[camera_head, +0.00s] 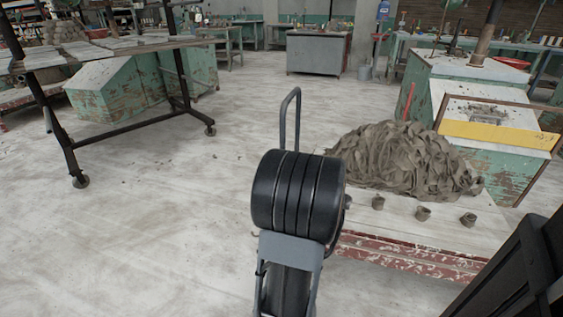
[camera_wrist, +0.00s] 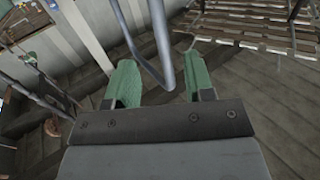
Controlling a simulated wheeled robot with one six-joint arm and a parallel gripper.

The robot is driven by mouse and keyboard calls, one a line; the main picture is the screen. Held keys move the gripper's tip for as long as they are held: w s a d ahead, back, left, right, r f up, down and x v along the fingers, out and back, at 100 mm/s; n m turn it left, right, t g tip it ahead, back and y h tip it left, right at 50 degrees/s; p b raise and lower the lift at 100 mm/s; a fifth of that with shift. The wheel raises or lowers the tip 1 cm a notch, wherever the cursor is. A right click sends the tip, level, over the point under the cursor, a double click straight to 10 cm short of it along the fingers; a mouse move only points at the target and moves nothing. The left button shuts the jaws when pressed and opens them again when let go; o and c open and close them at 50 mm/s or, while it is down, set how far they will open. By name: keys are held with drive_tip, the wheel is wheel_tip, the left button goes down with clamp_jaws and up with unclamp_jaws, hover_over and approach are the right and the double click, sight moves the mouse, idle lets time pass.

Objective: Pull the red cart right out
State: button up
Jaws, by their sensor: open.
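The red cart (camera_head: 410,257) stands low at the right in the head view, with chipped red sides and a pale top. Its grey tube handle (camera_head: 284,118) rises behind my arm; the join to the cart is hidden. A heap of grey-brown clay trimmings (camera_head: 402,160) and several small clay pieces (camera_head: 423,214) lie on top. In the wrist view my gripper (camera_wrist: 160,62) is open, with green fingers apart. The bent end of the handle (camera_wrist: 163,60) appears between the fingers; I cannot tell whether it touches them. The gripper is hidden behind my arm in the head view.
A green-and-white cabinet (camera_head: 424,75) stands close behind the cart at the right. A wheeled black-framed table (camera_head: 122,42) is at the left. The pale floor (camera_head: 170,220) between the table and the cart is mostly open. A bench (camera_head: 318,52) stands farther back.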

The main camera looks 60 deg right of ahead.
drive_tip(key=b+x, duration=0.3)
drive_tip(key=x, duration=1)
drive_tip(key=shift+w, duration=0.15)
drive_tip(key=shift+d+f, duration=0.1)
drive_tip(key=shift+c, duration=0.5)
clamp_jaws()
